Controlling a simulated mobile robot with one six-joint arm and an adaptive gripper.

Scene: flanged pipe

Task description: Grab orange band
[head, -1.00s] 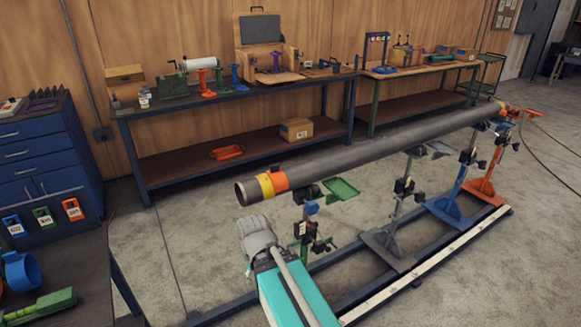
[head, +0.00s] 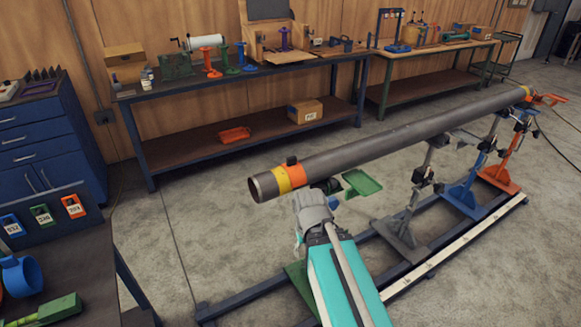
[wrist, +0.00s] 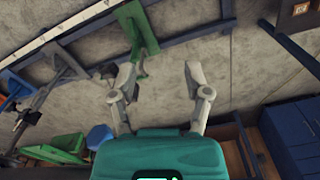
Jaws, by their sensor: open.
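The orange band (head: 295,174) is wrapped around the near left end of the long grey pipe (head: 400,135), beside a yellow band (head: 281,181). A dark knob sits on top of the orange band. In the head view my gripper (head: 312,200) appears just below and right of the band. Its fingertips are hard to make out there, and I cannot tell whether it touches the pipe. The orange band does not show in the wrist view.
Blue (head: 468,196), grey (head: 402,232) and orange-red (head: 502,172) stands support the pipe on a floor rail. A green tray (head: 361,184) sits beneath the pipe. In the wrist view a green stand (wrist: 138,38) is near the left finger. A workbench (head: 250,92) stands behind.

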